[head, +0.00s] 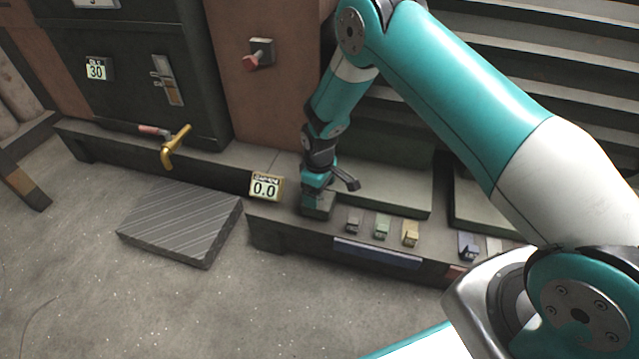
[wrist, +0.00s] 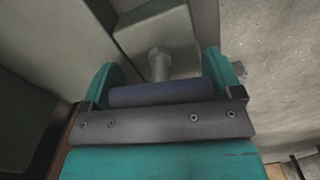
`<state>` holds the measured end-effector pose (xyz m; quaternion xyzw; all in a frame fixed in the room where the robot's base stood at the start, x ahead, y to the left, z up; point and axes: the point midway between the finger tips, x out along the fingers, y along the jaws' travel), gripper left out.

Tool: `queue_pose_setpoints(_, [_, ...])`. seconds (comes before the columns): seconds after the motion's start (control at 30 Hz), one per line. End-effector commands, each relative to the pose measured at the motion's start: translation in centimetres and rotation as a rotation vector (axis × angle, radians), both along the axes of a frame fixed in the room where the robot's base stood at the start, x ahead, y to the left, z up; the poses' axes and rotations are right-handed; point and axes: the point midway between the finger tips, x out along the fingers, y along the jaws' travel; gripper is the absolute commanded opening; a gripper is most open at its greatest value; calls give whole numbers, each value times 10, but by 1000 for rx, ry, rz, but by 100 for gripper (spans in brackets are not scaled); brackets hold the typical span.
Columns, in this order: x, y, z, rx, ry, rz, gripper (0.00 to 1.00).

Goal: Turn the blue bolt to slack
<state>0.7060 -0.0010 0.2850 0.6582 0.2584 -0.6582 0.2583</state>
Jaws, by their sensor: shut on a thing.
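My gripper (head: 316,187) reaches down to a grey block (head: 318,207) at the left end of the low dark bench. In the wrist view its teal fingers (wrist: 163,77) stand on both sides of a dark blue bar (wrist: 165,93), and it is shut on that bar. A grey hex-headed bolt (wrist: 159,64) stands on a pale block just beyond the bar. I cannot tell whether the bar touches the bolt. No bolt that is clearly blue shows; the bar is the blue part between the fingers.
A readout (head: 264,188) showing 0.0 stands left of my gripper. Several small coloured blocks, including a green one (head: 382,227) and a blue one (head: 468,245), line the bench's front edge. A yellow tap (head: 174,150) juts out at left. A ridged grey slab (head: 180,222) lies on the floor.

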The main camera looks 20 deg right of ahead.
Motion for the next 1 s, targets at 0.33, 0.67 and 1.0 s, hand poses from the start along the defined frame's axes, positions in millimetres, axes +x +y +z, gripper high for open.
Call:
queue_pose_setpoints(0.33, [-1, 0, 3, -1, 2, 330, 61])
queue_pose_setpoints(0.67, [-1, 0, 2, 0, 1, 644, 61])
queue_pose_setpoints(1.0, [-1, 0, 2, 0, 1, 966, 61])
